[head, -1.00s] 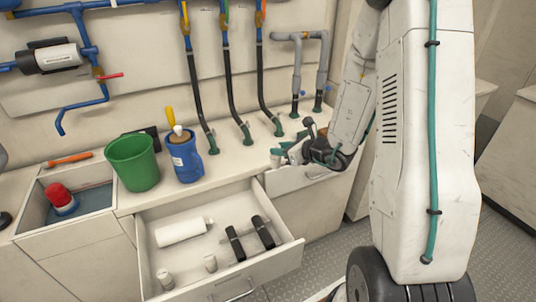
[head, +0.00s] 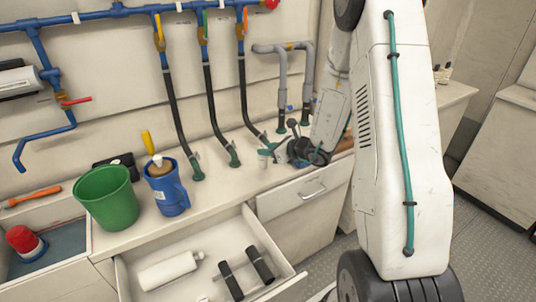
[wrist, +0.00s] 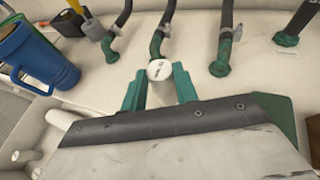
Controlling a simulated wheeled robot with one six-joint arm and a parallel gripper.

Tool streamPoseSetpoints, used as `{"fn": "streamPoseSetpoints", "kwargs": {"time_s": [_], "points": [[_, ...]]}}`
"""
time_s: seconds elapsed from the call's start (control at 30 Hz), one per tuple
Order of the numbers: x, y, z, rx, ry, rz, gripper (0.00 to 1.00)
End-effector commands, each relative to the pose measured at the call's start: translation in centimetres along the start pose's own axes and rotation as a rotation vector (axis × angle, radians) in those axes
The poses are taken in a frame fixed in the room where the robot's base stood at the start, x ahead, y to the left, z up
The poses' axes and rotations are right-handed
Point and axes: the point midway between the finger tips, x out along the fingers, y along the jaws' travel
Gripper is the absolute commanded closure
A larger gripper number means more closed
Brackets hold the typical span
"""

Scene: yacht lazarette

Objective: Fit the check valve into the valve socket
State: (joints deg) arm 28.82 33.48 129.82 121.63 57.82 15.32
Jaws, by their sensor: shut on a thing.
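My gripper (wrist: 160,88) has teal fingers shut on a short white cylinder with a round, marked end, which I take to be the check valve (wrist: 160,69). It is held above the bench, in front of a hose end in the wrist view. In the head view my gripper (head: 270,151) is over the bench beside the hose feet, and the held piece is too small to make out. Several hoses and pipes end in green fittings on the bench, such as one green fitting (wrist: 221,57). I cannot tell which place is the valve socket.
A green bucket (head: 107,198) and a blue jug (head: 168,188) stand on the bench at left. Below, an open drawer (head: 225,233) holds a white bottle (head: 170,270) and two black cylinders. A sink with a red-topped item (head: 24,240) is at far left.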

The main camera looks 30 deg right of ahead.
Motion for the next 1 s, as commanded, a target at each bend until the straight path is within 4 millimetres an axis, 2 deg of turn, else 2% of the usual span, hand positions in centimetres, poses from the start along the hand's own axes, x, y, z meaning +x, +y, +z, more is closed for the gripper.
{"fn": "streamPoseSetpoints", "kwargs": {"time_s": [0.03,0.23,0.6,0.63,0.7,1.0], "points": [[0.2,-0.3,0.0,0.000,0.000,-0.001,0.94],[1.3,-0.3,-3.2,0.004,0.002,-0.001,0.94],[1.4,-0.4,-3.6,0.003,0.000,-0.003,0.94],[1.5,-0.4,-3.6,0.002,0.000,-0.003,0.68],[1.5,-0.4,-3.6,0.002,0.000,-0.002,0.49],[1.5,-0.2,-3.4,0.000,0.000,0.000,0.49]]}}
